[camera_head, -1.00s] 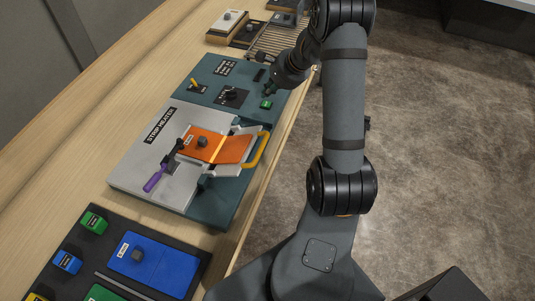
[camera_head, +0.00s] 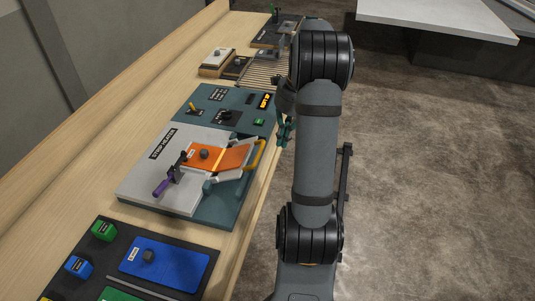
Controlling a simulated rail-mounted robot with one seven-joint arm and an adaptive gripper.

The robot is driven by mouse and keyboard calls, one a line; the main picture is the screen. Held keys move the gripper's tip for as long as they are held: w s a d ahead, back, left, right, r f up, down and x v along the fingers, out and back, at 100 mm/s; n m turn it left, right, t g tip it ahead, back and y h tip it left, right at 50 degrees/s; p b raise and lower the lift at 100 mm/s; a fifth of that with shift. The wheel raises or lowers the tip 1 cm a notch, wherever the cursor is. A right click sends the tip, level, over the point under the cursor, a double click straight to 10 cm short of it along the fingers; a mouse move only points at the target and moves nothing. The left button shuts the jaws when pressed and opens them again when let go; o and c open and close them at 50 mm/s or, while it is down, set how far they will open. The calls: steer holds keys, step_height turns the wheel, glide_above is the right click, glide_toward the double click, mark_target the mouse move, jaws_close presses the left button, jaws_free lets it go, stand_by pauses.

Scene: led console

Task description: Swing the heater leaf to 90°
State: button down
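The strip heater (camera_head: 150,177) is a pale and teal console on the wooden bench. An orange sheet (camera_head: 232,158) with a yellow line across it lies over its middle, with a dark knob (camera_head: 204,154) on top. The leaf with a yellow handle (camera_head: 257,156) is at the sheet's right side, low; its exact angle cannot be told. A purple-handled clamp (camera_head: 163,187) stands at the sheet's left edge. My gripper (camera_head: 284,135) hangs right of the console, apart from the yellow handle and above and right of it in the picture. Its finger opening is unclear.
A lit orange display (camera_head: 263,101), green button (camera_head: 259,122), dial (camera_head: 227,116) and yellow lever (camera_head: 194,107) are on the console's far part. A blue panel (camera_head: 165,263) lies on a dark tray in front. A slatted rack (camera_head: 262,78) stands behind. Open floor lies right.

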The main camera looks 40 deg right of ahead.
steer(key=w+a+f+p, duration=0.3)
steer(key=f, duration=0.3)
steer(key=shift+w+f+p, duration=0.15)
steer(key=shift+w+p, duration=0.05)
steer(key=shift+p, duration=0.2)
stand_by(0.3)
